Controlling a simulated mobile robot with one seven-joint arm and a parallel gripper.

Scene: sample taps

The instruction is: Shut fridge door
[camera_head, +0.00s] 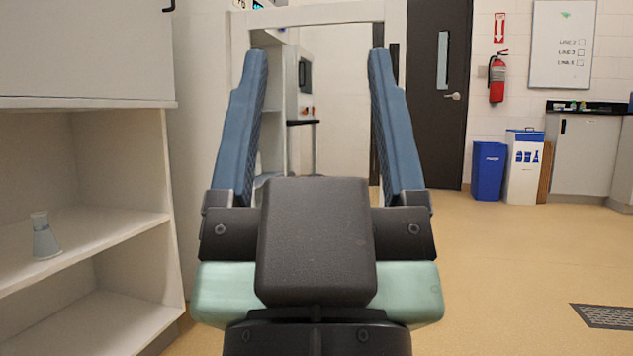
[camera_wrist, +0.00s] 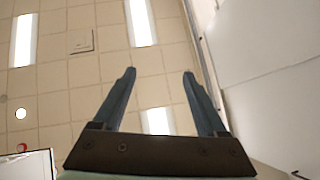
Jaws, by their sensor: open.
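My gripper (camera_head: 317,58) is open and empty in the middle of the head view, its two blue fingers spread and pointing away from me. In the wrist view my gripper (camera_wrist: 160,73) shows open against the ceiling. Behind the fingers stands a white frame (camera_head: 310,13) with a dark upright strip at its right side. It looks like the fridge door with a clear pane, but I cannot be sure. The fingers hide parts of its sides, and my gripper hides its lower part. I cannot tell the gap between fingers and frame.
A dark door (camera_head: 435,120), a fire extinguisher (camera_head: 497,78), a blue bin (camera_head: 489,171) and a white bin (camera_head: 524,165) are at the back. The floor on the right is clear.

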